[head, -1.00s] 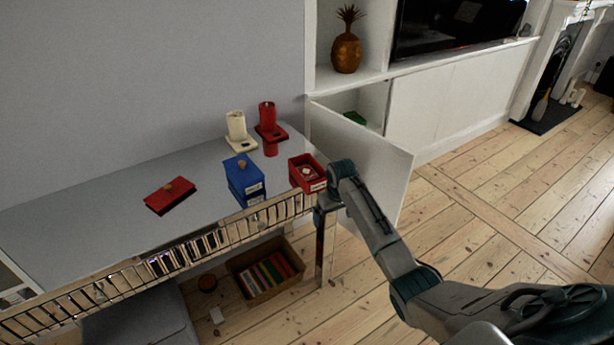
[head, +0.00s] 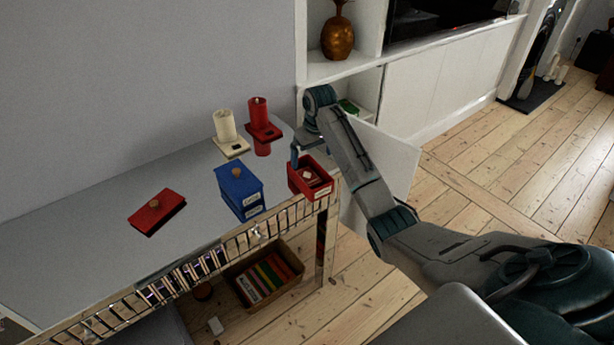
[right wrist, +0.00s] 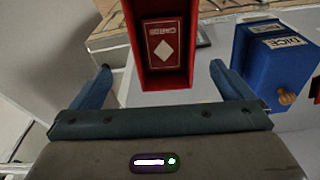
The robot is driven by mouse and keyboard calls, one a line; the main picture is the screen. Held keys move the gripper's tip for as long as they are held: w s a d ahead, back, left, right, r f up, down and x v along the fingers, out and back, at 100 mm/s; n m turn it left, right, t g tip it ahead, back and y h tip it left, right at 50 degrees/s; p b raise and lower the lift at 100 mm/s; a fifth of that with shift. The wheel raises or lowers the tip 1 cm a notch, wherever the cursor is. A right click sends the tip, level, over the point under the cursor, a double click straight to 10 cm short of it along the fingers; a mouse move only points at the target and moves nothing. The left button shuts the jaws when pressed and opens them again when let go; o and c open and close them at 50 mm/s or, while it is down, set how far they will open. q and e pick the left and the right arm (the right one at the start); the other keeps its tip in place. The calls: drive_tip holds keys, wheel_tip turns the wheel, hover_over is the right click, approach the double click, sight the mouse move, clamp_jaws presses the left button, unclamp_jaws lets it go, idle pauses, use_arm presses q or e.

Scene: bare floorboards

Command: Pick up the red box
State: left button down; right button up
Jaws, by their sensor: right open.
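The red box (head: 296,181) stands open-topped at the right end of the grey table (head: 95,217). In the right wrist view the red box (right wrist: 148,80) holds a red card pack (right wrist: 163,52) with a white diamond. A red lid (head: 157,211) with a knob lies apart on the table to the left. My right gripper (head: 297,158) is at the back edge of the red box. In the right wrist view its two blue fingers (right wrist: 160,85) are spread, with the near end of the box between them and room on both sides. My left gripper is out of view.
A blue box (head: 238,190) labelled DICE with its lid on stands left of the red box. A cream candle holder (head: 226,128) and a red one (head: 258,114) stand behind. An open white cabinet door (head: 392,165) is right of the table.

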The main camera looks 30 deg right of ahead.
sight(309, 177)
drive_tip(key=shift+f, duration=0.95)
drive_tip(key=shift+w+f, duration=0.1)
drive_tip(key=shift+f, duration=0.25)
drive_tip(key=f, duration=0.1)
drive_tip(key=f+p, duration=0.1)
drive_tip(key=f, duration=0.1)
drive_tip(key=f+p, duration=0.1)
drive_tip(key=shift+w+a+f, duration=0.15)
drive_tip(key=shift+a, duration=0.15)
drive_tip(key=shift+f, duration=0.3)
drive_tip(key=shift+w+f, duration=0.1)
drive_tip(key=shift+f, duration=0.05)
drive_tip(key=shift+c, duration=0.2)
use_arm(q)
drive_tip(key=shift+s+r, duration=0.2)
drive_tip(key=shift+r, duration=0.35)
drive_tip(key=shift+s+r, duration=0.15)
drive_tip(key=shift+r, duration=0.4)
use_arm(e)
drive_tip(key=c, duration=1)
